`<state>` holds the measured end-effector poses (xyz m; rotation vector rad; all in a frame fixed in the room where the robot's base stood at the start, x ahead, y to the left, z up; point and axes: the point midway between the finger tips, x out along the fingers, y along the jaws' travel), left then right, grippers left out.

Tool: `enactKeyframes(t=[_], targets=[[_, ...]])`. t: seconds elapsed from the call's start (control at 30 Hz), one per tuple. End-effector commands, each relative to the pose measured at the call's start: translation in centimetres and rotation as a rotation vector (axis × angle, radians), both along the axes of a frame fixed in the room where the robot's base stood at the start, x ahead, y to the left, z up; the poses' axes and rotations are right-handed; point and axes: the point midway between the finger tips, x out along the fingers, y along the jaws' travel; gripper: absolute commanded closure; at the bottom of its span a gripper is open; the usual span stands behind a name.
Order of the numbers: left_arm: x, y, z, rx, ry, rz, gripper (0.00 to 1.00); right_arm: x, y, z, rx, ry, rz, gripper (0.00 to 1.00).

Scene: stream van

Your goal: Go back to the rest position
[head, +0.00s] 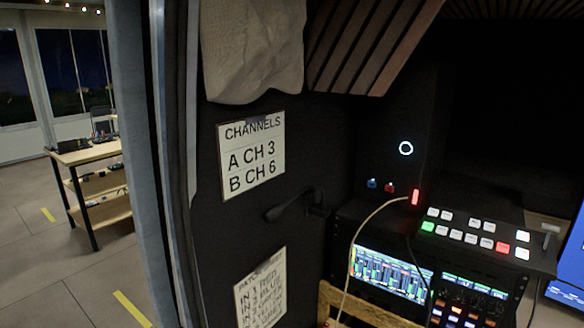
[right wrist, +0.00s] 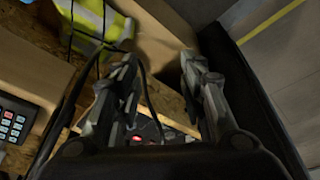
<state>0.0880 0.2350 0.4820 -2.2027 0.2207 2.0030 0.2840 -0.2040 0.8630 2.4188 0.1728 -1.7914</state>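My right gripper (right wrist: 158,98) shows in the right wrist view. Its two fingers stand apart with a gap between them, and I see nothing held in the gap. Behind the fingers are a wooden surface, a dark cable and a small red light. Neither gripper shows in the head view. My left gripper is in no view.
In the head view, a rack with lit screens (head: 392,274) and a button panel (head: 480,238) stand at the right. A channels sign (head: 251,155) hangs on the dark wall. A wooden table (head: 90,152) stands outside at the left. A yellow vest (right wrist: 92,22) lies behind my right gripper.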

Motion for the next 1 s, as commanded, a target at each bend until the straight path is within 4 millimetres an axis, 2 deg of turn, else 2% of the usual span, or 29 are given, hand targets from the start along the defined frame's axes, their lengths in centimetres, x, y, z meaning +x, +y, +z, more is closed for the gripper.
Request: enactKeyframes(t=[0.27, 0.47, 0.57, 0.7, 0.9, 1.0], targets=[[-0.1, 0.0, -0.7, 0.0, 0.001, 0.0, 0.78, 0.4, 0.3, -8.6, 0.0, 0.039, 0.006, 0.62], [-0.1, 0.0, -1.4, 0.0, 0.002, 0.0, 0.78, -0.9, 0.2, -18.1, -0.002, 0.076, 0.012, 0.62], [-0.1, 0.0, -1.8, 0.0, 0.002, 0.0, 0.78, -2.3, 0.0, -22.7, -0.005, 0.094, 0.016, 0.62], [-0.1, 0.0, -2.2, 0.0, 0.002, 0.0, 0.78, -5.2, -0.4, -28.7, -0.008, 0.121, 0.022, 0.62], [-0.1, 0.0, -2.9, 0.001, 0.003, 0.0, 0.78, -10.8, -1.3, -35.8, -0.013, 0.159, 0.03, 0.62], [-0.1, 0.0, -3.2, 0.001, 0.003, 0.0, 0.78, -13.8, -1.9, -38.4, -0.016, 0.175, 0.034, 0.62]])
